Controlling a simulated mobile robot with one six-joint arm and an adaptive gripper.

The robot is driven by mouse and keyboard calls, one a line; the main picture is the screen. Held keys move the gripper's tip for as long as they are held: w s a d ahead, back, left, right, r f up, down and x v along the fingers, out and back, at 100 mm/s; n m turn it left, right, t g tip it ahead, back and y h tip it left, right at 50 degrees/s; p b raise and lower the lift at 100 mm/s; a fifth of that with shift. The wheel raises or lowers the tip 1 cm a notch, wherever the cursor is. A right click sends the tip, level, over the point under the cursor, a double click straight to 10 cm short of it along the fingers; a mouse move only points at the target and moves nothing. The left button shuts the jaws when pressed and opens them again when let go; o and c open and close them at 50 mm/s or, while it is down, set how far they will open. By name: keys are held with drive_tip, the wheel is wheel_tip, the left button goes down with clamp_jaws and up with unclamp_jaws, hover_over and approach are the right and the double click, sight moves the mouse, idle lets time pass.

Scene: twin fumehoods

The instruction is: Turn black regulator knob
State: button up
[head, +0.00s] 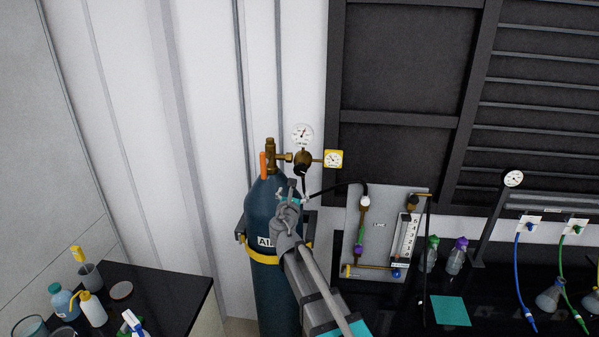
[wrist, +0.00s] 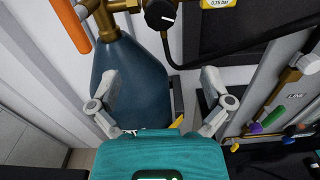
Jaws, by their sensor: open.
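The black regulator knob (wrist: 160,14) shows at the top of the wrist view, with a white mark on its face. In the head view the knob (head: 301,169) sits on the brass regulator, below the round white gauge (head: 302,134) and left of the yellow-framed gauge (head: 333,159). The regulator is mounted on top of a dark blue gas cylinder (head: 263,212). My gripper (wrist: 161,88) is open and empty, its fingers wide apart in front of the cylinder. In the head view my gripper (head: 291,194) is below the knob and apart from it.
An orange handle (wrist: 70,24) is left of the regulator. A black hose (head: 335,189) runs right to a flowmeter panel (head: 381,237). A yellow strap (head: 262,259) holds the cylinder. A black bench with bottles (head: 92,309) is at lower left; the wall at upper left is bare.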

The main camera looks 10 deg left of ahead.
sight(298, 171)
drive_tip(key=shift+w, duration=0.15)
drive_tip(key=w, duration=1.3)
drive_tip(key=shift+w+d, duration=0.3)
drive_tip(key=c, duration=1.1)
drive_tip(key=shift+c, duration=0.2)
drive_tip(key=shift+m, duration=0.5)
drive_tip(key=m, duration=0.5)
drive_tip(key=shift+a, duration=0.15)
drive_tip(key=m, duration=0.7)
drive_tip(key=shift+a+r, duration=0.1)
drive_tip(key=shift+r, duration=0.05)
